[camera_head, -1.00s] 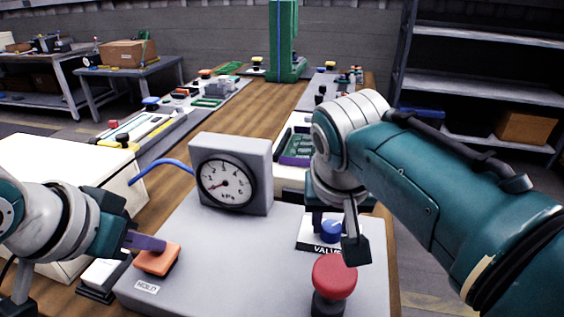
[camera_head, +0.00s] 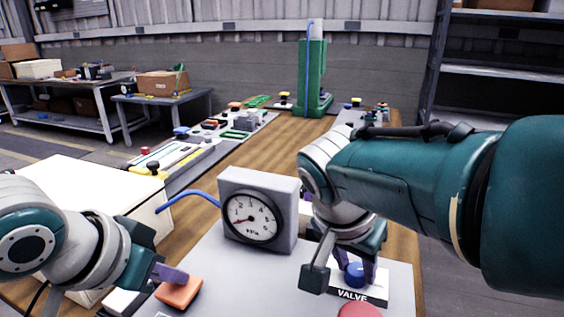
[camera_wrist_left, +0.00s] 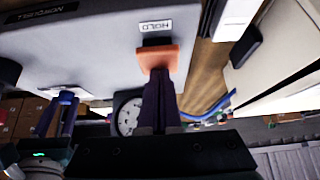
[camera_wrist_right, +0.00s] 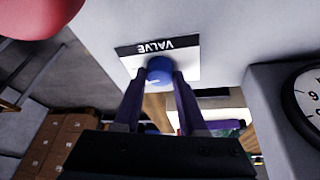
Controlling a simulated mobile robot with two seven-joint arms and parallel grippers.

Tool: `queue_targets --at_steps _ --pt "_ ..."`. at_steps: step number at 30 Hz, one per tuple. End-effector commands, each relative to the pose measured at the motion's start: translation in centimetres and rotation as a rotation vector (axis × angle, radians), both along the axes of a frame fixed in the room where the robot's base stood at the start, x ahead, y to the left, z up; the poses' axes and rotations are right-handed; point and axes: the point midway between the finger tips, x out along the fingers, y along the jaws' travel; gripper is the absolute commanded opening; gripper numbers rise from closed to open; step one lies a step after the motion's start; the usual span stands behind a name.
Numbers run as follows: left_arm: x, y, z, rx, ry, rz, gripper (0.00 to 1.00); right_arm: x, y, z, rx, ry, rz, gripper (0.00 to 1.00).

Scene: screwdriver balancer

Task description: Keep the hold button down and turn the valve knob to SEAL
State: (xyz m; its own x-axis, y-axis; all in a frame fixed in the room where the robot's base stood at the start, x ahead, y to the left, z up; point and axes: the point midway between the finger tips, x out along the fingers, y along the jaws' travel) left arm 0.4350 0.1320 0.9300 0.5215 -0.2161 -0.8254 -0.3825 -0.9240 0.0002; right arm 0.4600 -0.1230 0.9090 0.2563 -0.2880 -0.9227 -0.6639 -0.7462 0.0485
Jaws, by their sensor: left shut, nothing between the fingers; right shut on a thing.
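The orange hold button (camera_head: 180,293) is on the grey panel at its front left, beside the HOLD label (camera_wrist_left: 156,26) in the left wrist view. My left gripper (camera_head: 172,274) is shut and empty, its fingertips against the button; I cannot tell how far it is pressed. The blue valve knob (camera_head: 355,274) stands behind the VALVE label (camera_wrist_right: 153,47). My right gripper (camera_wrist_right: 159,76) is shut on the knob, one finger on each side. A white mark shows on the knob; no SEAL marking is readable.
A pressure gauge (camera_head: 251,217) in a grey housing stands behind the controls, its needle low. A red mushroom button (camera_head: 360,311) is in front of the valve. A white box (camera_head: 95,190) is at the left. A green press (camera_head: 315,75) stands at the back.

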Motion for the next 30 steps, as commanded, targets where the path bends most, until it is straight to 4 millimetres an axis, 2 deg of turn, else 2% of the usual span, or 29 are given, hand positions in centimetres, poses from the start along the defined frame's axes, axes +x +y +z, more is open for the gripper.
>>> queue_targets --at_steps 12,13,21,30 --pt "-0.11 0.0 -0.17 0.002 0.004 0.0 0.0 -0.02 0.04 -0.04 0.001 -0.001 -0.005 0.0" --pt "-0.11 0.01 -0.17 0.002 0.004 0.0 0.0 -0.02 0.04 -0.04 0.001 -0.001 -0.005 0.43" --pt "-0.09 0.03 -0.13 0.002 0.003 -0.001 0.0 -0.03 0.01 -0.01 0.0 0.0 -0.004 0.71" --pt "-0.08 0.05 -0.13 0.002 0.003 0.001 0.0 0.01 0.02 0.09 0.0 0.0 -0.004 0.71"
